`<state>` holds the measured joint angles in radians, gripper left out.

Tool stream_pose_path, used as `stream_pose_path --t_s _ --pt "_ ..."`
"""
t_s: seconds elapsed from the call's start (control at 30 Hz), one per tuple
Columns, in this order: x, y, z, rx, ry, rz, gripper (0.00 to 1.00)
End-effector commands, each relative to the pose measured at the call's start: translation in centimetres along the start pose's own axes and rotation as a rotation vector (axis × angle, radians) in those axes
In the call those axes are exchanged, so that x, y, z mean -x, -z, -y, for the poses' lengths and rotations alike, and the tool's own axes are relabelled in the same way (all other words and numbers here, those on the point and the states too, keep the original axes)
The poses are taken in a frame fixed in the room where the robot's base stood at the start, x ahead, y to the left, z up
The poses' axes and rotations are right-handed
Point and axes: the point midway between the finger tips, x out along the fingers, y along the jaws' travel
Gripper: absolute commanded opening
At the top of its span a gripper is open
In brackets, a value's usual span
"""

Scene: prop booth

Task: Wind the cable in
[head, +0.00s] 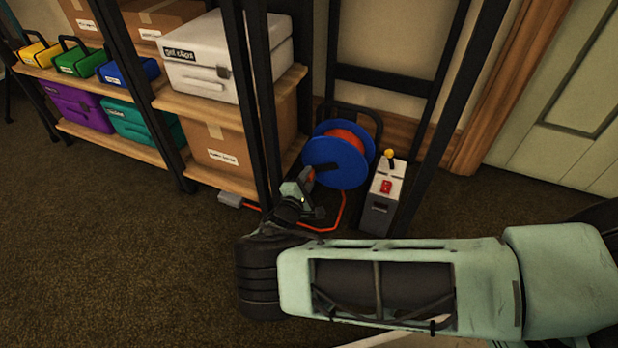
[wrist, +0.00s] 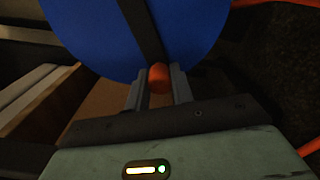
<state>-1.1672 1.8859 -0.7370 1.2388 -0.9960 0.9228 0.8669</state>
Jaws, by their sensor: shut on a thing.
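A blue cable reel (head: 325,152) with orange cable (head: 349,138) wound on it stands on the floor by the black rack. In the wrist view, its blue side disc (wrist: 90,35) fills the top, crossed by a dark crank bar (wrist: 140,25). My gripper (head: 307,178) is at the reel's lower left front. It is shut on the orange crank knob (wrist: 159,77), which sits between the two fingers in the wrist view. Loose orange cable (head: 342,212) runs along the floor to a grey block (head: 230,199) at the shelf's foot.
A grey box (head: 380,200) with a yellow-topped lever (head: 389,155) and a red switch stands right of the reel. Shelves with a white case (head: 205,80) and a cardboard box (head: 215,155) are to the left. Open carpet (head: 110,250) lies in front.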

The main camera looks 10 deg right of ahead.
Motion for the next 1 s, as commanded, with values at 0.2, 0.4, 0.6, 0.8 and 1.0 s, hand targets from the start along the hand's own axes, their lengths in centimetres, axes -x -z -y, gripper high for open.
stream_pose_path --t_s 0.2,0.4,0.6,0.8,1.0 --pt "0.1 0.1 0.0 -0.007 0.002 -0.002 0.0" --pt "0.1 0.1 0.0 -0.006 0.002 -0.002 0.26" --pt "0.1 0.1 0.0 -0.005 0.001 -0.001 0.45" --pt "0.3 0.0 -0.1 -0.005 0.001 -0.001 0.45" --pt "2.7 0.0 -0.4 -0.005 0.0 -0.005 0.45"
